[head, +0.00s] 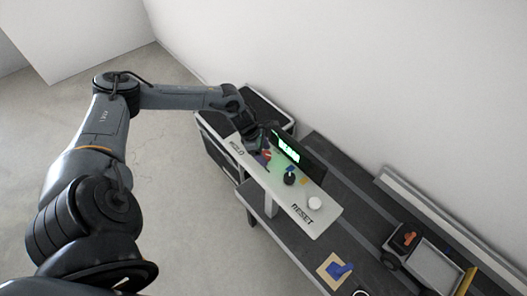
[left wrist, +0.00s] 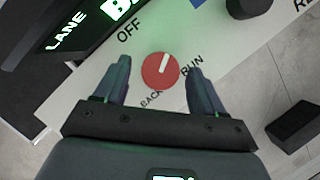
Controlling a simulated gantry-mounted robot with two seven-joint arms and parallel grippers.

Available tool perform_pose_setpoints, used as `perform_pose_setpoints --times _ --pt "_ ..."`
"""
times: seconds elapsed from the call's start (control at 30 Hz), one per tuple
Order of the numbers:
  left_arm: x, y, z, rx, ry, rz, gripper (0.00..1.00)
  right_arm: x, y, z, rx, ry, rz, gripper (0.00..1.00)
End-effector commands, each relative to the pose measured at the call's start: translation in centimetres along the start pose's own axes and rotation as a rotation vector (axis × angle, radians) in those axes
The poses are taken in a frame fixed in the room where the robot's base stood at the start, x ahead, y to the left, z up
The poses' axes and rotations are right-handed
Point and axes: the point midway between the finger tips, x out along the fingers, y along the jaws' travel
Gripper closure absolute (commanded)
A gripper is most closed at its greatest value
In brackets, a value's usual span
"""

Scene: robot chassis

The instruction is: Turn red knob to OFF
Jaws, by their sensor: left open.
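The red knob (left wrist: 157,75) is a round disc with a white pointer line, on a pale panel. In the left wrist view the line points up and slightly right, between the printed words OFF (left wrist: 130,32) at upper left and RUN (left wrist: 191,66) at right. BACK (left wrist: 151,100) is printed below it. My left gripper (left wrist: 159,61) is open, one finger on each side of the knob, with visible gaps to both. In the head view the left gripper (head: 259,148) covers part of the panel's far-left end, and the knob is mostly hidden. My right gripper is not in view.
A lit display (head: 287,149) stands along the panel's back edge. A black knob (head: 290,179) and a white round button (head: 315,203) near RESET sit further right on the panel (head: 284,203).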

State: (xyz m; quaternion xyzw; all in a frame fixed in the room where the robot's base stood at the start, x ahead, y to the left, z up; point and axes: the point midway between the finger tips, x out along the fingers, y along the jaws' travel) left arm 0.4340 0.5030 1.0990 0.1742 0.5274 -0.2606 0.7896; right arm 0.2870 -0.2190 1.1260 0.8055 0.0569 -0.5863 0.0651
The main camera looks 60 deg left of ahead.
Motion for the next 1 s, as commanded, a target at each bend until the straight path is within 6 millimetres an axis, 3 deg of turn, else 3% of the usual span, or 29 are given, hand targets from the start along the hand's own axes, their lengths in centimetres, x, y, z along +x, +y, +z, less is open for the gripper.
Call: perform_pose_setpoints --times 0.27,0.6,1.0 --pt "0.11 0.00 -0.01 0.000 0.000 0.000 0.32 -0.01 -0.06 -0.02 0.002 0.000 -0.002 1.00" --pt "0.09 -0.02 -0.02 0.000 0.000 0.000 0.84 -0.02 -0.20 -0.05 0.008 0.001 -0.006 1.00" --pt "0.07 -0.13 -0.04 -0.061 0.001 0.024 0.86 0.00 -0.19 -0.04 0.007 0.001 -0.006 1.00"
